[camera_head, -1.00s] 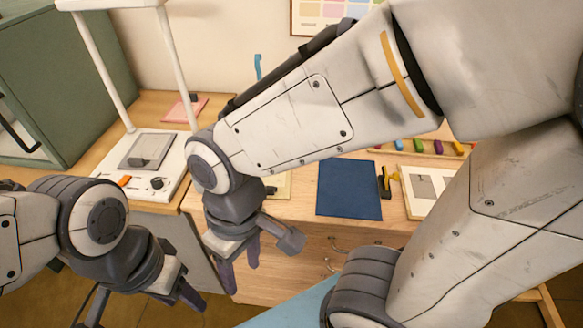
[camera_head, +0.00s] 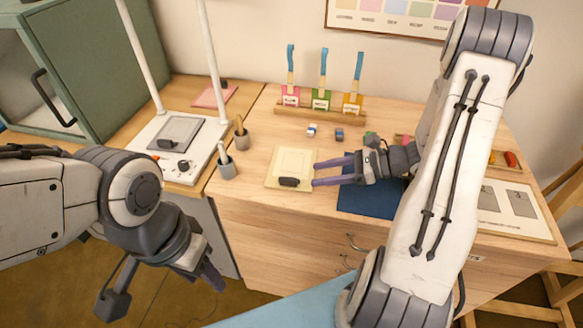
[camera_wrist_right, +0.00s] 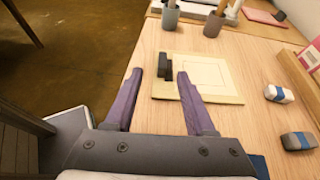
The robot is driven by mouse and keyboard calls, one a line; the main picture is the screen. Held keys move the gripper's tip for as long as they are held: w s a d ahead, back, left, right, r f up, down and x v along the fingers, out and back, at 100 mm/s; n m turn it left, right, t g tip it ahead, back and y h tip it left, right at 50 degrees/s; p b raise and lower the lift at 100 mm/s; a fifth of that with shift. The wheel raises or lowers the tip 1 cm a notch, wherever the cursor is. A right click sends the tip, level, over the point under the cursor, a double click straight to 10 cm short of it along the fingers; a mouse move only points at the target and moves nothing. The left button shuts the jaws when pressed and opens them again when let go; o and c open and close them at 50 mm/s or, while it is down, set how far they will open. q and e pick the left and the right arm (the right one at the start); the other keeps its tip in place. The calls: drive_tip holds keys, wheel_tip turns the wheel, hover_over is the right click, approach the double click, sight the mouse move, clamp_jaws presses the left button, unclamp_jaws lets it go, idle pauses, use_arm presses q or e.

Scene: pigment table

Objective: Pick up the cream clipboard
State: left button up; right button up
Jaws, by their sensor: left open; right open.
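The cream clipboard (camera_head: 292,161) lies flat on the wooden desk, with a dark clip (camera_head: 289,182) at its front edge. In the right wrist view the clipboard (camera_wrist_right: 205,90) lies ahead of my fingers, its clip (camera_wrist_right: 165,70) seen between the fingertips. My right gripper (camera_head: 316,173) is open and empty, its fingertips at the clipboard's right edge in the head view; whether they touch it I cannot tell. My left gripper (camera_head: 211,275) is open and empty, low in front of the desk at the left.
A dark blue board (camera_head: 360,202) lies under my right gripper. Two grey cups (camera_head: 226,165) stand left of the clipboard. Two small blocks (camera_head: 339,134) and a rack of colored holders (camera_head: 320,110) are behind it. A white copy stand (camera_head: 160,140) is at the left.

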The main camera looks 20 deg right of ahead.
sight(290, 178)
drive_tip(key=x, duration=0.4)
drive_tip(key=shift+w+a+f, duration=0.1)
drive_tip(key=shift+a+f, duration=0.05)
drive_tip(key=shift+a, duration=0.05)
drive_tip(key=shift+d+f+p+x, duration=0.1)
drive_tip(key=shift+p+x, duration=0.35)
drive_tip(key=shift+x, duration=0.9)
drive_tip(key=shift+d+f+p+x, duration=0.15)
drive_tip(key=shift+p+x, duration=0.3)
drive_tip(key=shift+x, duration=0.9)
drive_tip(key=shift+w, duration=0.2)
clamp_jaws()
